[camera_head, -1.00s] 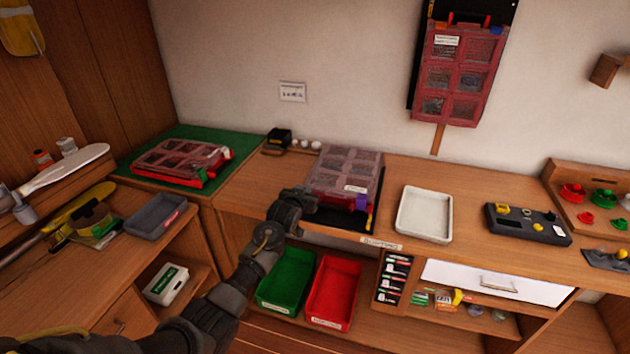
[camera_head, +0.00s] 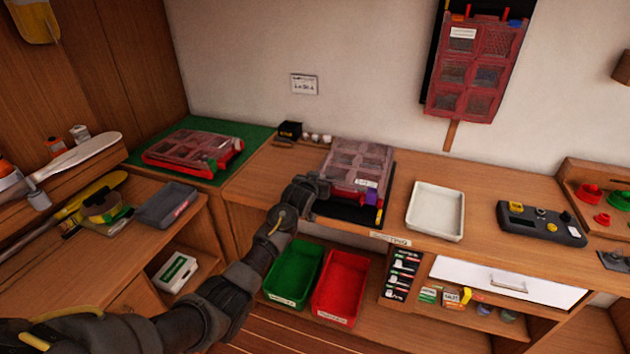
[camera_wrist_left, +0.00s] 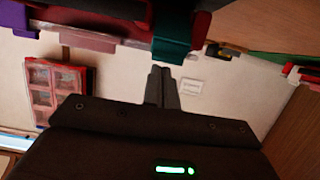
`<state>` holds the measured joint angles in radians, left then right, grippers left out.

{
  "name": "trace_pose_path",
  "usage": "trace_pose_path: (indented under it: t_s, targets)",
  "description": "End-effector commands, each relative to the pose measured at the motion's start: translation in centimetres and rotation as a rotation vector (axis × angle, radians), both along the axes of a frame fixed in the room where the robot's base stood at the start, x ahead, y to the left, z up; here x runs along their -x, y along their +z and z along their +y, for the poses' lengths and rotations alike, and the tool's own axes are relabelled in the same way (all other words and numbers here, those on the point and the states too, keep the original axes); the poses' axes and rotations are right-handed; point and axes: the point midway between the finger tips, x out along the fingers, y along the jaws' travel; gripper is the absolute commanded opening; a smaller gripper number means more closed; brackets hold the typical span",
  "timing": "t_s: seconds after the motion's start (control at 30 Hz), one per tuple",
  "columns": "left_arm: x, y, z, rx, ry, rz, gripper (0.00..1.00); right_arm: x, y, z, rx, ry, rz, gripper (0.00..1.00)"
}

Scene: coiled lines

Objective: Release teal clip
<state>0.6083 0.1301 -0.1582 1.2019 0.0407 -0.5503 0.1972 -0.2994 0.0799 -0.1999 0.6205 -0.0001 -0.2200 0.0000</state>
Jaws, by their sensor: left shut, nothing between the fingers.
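The teal clip (camera_wrist_left: 175,38) hangs on the front edge of a red case, close up in the left wrist view. In the head view the case (camera_head: 358,162) lies on the bench with a clear, divided lid, and my gripper hides the teal clip. My left gripper (camera_head: 322,188) is at the case's front left corner. In the left wrist view its fingers (camera_wrist_left: 162,80) are shut and empty, with their tips just below the teal clip in the picture. I cannot tell whether they touch it. My right gripper is not in view.
A purple clip (camera_head: 372,198) is on the case's front right. A white tray (camera_head: 435,211) and a black device (camera_head: 541,223) stand to the right. Green (camera_head: 293,274) and red (camera_head: 340,287) bins sit below the bench. Another red case (camera_head: 192,152) lies on a green mat at left.

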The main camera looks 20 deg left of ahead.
Motion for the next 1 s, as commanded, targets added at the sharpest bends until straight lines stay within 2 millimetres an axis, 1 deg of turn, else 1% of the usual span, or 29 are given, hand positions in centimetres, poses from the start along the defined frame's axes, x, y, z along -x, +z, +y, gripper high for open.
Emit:
trace_pose_path:
  t_s: [0.03,0.13,0.17,0.2,0.37,0.6,0.8,1.0]
  targets:
    - [-0.3,1.2,0.2,0.000,0.002,-0.002,0.00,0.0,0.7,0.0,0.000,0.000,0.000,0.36]
    - [-1.1,2.8,0.7,0.001,0.008,-0.002,0.00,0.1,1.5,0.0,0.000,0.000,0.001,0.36]
    - [-0.4,2.1,0.7,0.000,0.007,0.001,0.00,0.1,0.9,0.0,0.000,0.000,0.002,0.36]
    - [0.3,2.1,0.6,0.000,0.007,0.000,0.00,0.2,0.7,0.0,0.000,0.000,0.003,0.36]
    - [2.8,3.1,0.2,0.000,0.003,-0.003,0.00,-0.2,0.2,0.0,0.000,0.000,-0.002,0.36]
    - [6.4,4.4,0.0,0.000,0.002,-0.003,0.00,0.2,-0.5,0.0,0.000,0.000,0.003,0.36]
    - [8.1,5.0,0.0,-0.001,0.005,-0.001,0.00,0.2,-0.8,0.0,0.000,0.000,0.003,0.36]
    - [8.5,5.2,0.0,-0.001,0.005,0.001,0.00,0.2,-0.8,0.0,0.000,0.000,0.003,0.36]
